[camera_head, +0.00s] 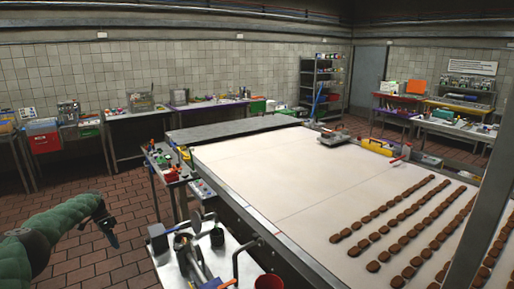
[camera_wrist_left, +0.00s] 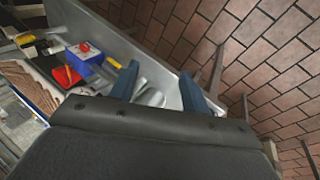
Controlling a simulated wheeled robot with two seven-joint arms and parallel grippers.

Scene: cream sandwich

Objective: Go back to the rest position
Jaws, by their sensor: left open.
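My left gripper (camera_head: 110,228) hangs over the brick floor at the lower left of the head view, to the left of the small metal side table. Its green arm comes in from the left edge. In the left wrist view its two blue-grey fingers (camera_wrist_left: 160,86) stand apart with nothing held between them. Beyond them are a grey metal tray edge and the floor. My right gripper does not show in either view.
The side table (camera_head: 215,262) holds tools and a dark cup (camera_head: 217,237). A red cup (camera_head: 268,282) is at the bottom edge. The large white conveyor table (camera_head: 290,175) carries rows of brown biscuits (camera_head: 385,228). The brick floor (camera_head: 75,258) at left is free.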

